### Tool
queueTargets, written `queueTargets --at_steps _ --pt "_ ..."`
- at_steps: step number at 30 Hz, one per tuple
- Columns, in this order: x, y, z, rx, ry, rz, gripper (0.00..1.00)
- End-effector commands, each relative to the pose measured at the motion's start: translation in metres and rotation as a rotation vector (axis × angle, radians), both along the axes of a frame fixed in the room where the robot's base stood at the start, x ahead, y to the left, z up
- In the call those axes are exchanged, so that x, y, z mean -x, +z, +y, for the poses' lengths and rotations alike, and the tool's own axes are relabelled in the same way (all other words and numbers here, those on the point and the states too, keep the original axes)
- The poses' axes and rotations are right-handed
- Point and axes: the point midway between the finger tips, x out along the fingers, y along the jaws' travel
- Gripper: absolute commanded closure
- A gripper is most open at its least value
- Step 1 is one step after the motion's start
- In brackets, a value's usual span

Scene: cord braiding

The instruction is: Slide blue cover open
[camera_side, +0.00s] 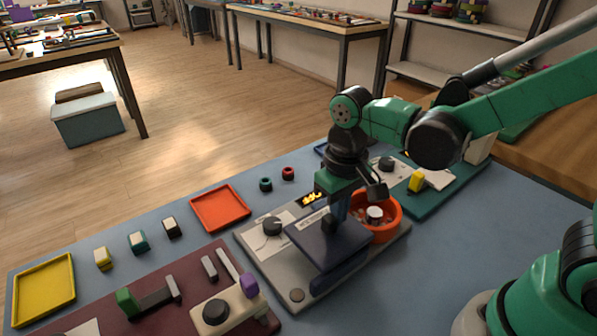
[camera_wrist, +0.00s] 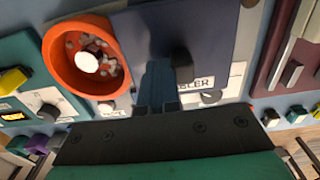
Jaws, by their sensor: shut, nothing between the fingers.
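The blue cover (camera_side: 318,244) is a dark navy plate lying over part of a grey panel (camera_side: 262,262). A small black block (camera_side: 328,225) stands up on it as a handle. In the wrist view the cover (camera_wrist: 215,30) fills the upper middle, with the handle (camera_wrist: 181,64) on it. My gripper (camera_side: 339,212) points down over the cover, beside the handle. Its fingers (camera_wrist: 158,66) are shut with nothing between them. They lie right against or very close to the handle's side; I cannot tell whether they touch. The orange bowl (camera_side: 391,231) beside the cover is uncovered.
The bowl holds a white knob (camera_side: 374,213) and small pale bits. A black dial (camera_side: 272,225) sits on the panel. A green panel (camera_side: 440,187) stands at right, a maroon board (camera_side: 190,262) at left. An orange tray (camera_side: 220,208) lies behind.

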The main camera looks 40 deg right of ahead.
Motion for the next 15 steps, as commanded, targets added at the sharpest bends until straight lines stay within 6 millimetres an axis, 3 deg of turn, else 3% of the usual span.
queueTargets --at_steps 15 --pt "-0.0002 0.0000 -0.0055 0.000 -0.001 0.000 1.00"
